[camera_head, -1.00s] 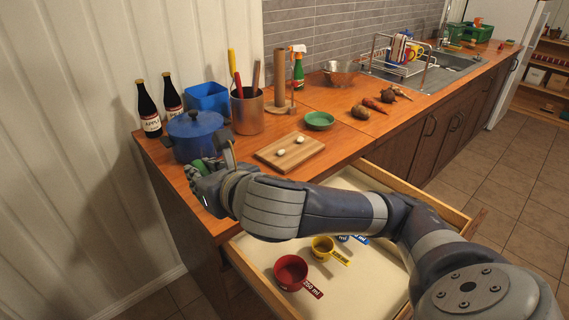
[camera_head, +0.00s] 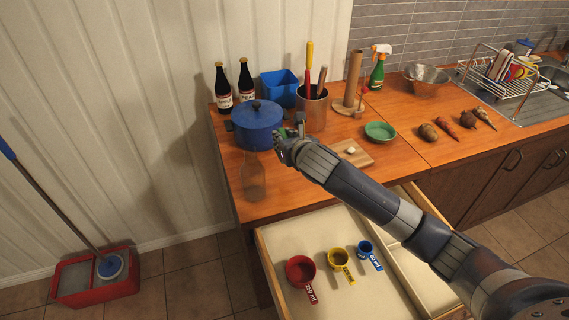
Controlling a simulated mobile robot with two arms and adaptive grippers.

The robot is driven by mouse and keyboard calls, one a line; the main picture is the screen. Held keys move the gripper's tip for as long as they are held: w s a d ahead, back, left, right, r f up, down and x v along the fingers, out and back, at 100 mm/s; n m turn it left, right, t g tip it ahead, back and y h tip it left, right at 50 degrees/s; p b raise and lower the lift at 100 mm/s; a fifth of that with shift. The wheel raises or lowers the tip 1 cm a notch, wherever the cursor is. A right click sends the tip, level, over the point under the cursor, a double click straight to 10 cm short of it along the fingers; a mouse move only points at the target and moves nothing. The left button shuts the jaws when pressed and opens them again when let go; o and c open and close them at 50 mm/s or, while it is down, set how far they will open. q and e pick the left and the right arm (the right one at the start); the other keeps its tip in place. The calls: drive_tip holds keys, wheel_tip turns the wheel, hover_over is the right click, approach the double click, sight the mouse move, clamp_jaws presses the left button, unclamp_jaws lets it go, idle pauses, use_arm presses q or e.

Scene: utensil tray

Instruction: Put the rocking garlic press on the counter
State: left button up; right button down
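My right arm comes in from the right, and its gripper (camera_head: 286,150) is over the counter (camera_head: 290,195), in front of the blue pot and left of the cutting board. The fingers are small and partly turned away, so I cannot tell whether they are open or shut. A small green piece (camera_head: 283,132) shows at the fingertips. I cannot tell whether it is part of the rocking garlic press or whether it is held. No garlic press is clearly recognisable elsewhere. My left gripper is not in view.
A see-through bottle (camera_head: 253,180) stands at the counter's front left, near the blue pot (camera_head: 257,124). A cutting board (camera_head: 358,158) with garlic and a green bowl (camera_head: 380,131) lie to the right. The open drawer (camera_head: 336,222) below holds measuring cups. Counter front is mostly clear.

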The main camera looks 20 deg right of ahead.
wheel_tip(320, 180, down, 8)
drive_tip(key=shift+f, duration=0.1)
idle(0.4)
drive_tip(key=c, duration=1.4)
unclamp_jaws()
drive_tip(key=shift+f, duration=0.1)
drive_tip(key=shift+c, duration=0.2)
drive_tip(key=shift+s+r, duration=0.1)
drive_tip(key=shift+r, duration=0.1)
drive_tip(key=v, duration=1.1)
drive_tip(key=shift+s+r, duration=0.25)
drive_tip(key=shift+s, duration=0.1)
